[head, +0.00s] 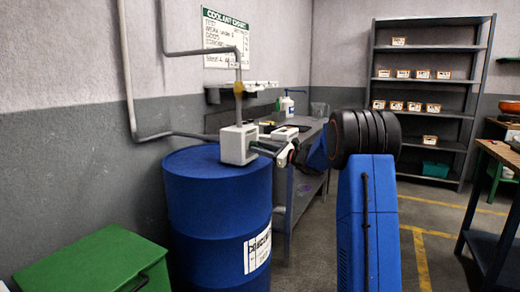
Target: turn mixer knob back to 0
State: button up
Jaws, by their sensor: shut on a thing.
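The mixer (238,144) is a white box on top of a blue drum, with a brass-coloured fitting and a pipe rising from it. My gripper (262,149) reaches in from the right, its dark fingers at the right side of the white box. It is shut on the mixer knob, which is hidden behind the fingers. The knob's scale and the 0 mark cannot be read from here.
The blue drum (215,215) stands against the left wall, with a green bin (95,262) in front of it. A grey bench (308,185) runs behind the drum. A coolant chart (226,38) hangs above.

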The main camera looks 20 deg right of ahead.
jog(key=n, duration=0.7)
jog(key=shift+d+f+g+y, duration=0.1)
jog(key=shift+g+y, duration=0.2)
jog(key=shift+y, duration=0.1)
jog(key=n+g+y, duration=0.1)
jog(key=n, duration=1.3)
jog(key=shift+w+d+g, duration=0.1)
jog(key=shift+g, duration=0.3)
jog(key=n, duration=0.6)
jog(key=shift+n+g+h, duration=0.3)
jog(key=shift+h, duration=0.1)
jog(key=o, duration=1.1)
jog(key=shift+c, duration=0.2)
